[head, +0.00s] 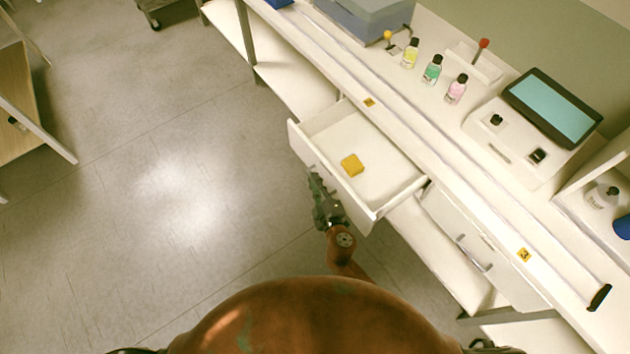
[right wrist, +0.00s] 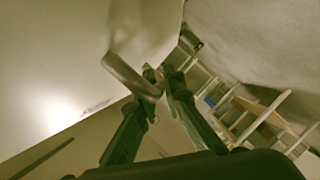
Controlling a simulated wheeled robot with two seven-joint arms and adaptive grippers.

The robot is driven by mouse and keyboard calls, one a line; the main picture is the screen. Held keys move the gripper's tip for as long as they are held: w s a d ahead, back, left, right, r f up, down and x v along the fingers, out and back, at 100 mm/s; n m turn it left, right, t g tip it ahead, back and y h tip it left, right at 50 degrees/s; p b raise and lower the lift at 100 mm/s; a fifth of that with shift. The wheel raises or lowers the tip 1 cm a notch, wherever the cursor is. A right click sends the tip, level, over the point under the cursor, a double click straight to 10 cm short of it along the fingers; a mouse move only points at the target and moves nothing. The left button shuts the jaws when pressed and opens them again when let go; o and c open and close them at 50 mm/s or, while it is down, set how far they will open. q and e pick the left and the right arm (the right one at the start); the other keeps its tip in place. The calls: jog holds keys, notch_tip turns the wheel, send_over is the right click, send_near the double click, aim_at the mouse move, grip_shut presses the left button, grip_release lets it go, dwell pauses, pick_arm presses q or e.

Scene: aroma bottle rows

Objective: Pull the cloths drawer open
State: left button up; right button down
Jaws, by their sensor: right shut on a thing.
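The cloths drawer (head: 382,177) is white and stands pulled out from the bench in the head view. A folded yellow cloth (head: 352,164) lies on its floor. My right gripper (head: 318,186) is at the outer side of the drawer front, low in the head view. In the right wrist view my right gripper (right wrist: 160,84) is shut on the drawer's grey bar handle (right wrist: 132,76). In the head view the handle is mostly hidden by the gripper. My left gripper is not in view.
A second, shut drawer (head: 470,240) with a bar handle is to the right. Yellow, green (head: 432,69) and pink bottles stand on the bench beside a device with a screen (head: 552,107).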

dwell(0.4)
jog(key=s+a, duration=0.1)
jog(key=a, duration=0.1)
jog(key=s+a+b, duration=0.1)
jog(key=shift+s+a, duration=0.35)
jog(key=shift+s, duration=0.05)
jog(key=c, duration=2)
grip_release()
jog(key=shift+c, duration=0.2)
jog(key=v, duration=1.2)
